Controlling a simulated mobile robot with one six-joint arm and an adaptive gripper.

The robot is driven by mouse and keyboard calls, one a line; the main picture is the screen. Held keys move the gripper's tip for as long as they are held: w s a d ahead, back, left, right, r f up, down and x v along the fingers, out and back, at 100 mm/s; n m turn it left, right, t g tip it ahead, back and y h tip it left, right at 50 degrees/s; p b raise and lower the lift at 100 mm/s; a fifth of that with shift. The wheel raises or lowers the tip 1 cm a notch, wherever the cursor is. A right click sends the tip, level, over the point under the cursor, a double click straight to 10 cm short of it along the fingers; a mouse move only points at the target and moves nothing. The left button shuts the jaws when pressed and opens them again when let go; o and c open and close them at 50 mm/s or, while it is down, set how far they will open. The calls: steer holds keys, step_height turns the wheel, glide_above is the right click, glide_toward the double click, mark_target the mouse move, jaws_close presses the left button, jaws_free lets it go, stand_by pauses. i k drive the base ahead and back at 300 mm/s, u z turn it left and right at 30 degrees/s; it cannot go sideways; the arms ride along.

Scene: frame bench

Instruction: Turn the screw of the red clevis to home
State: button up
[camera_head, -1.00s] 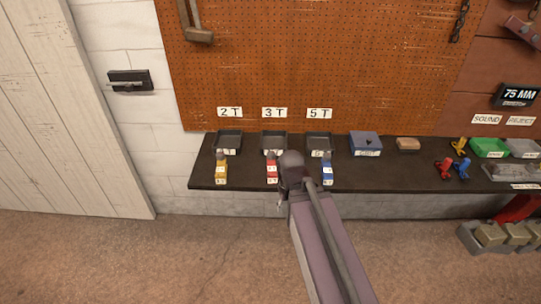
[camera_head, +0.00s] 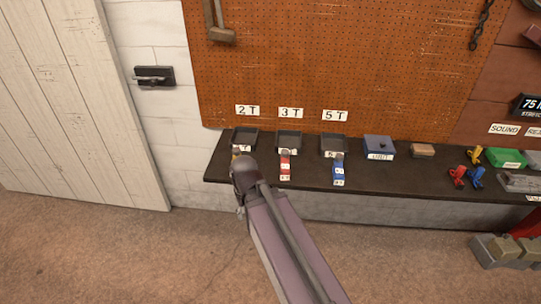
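A small red piece with white labels (camera_head: 285,168) sits on the dark bench in front of the 3 T tray. A second red piece, forked in shape (camera_head: 457,176), lies farther right on the bench. I cannot tell from this view which one is the red clevis, and no screw can be made out. My gripper (camera_head: 240,211) shows only as a small dark tip below the rounded wrist of my arm, left of the labelled red piece and apart from it. Its fingers are too small to read.
Dark trays stand under the signs 2 T, 3 T (camera_head: 289,140) and 5 T. A blue labelled piece (camera_head: 338,173) is right of the red one; my arm hides most of a yellow one. A blue box (camera_head: 379,147) and green bin (camera_head: 505,158) stand farther right.

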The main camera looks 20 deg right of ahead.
mark_target(285, 153)
steer(key=u, duration=0.4)
steer(key=k, duration=0.95)
steer(key=z, duration=0.7)
steer(key=i, duration=1)
steer(key=z, duration=0.05)
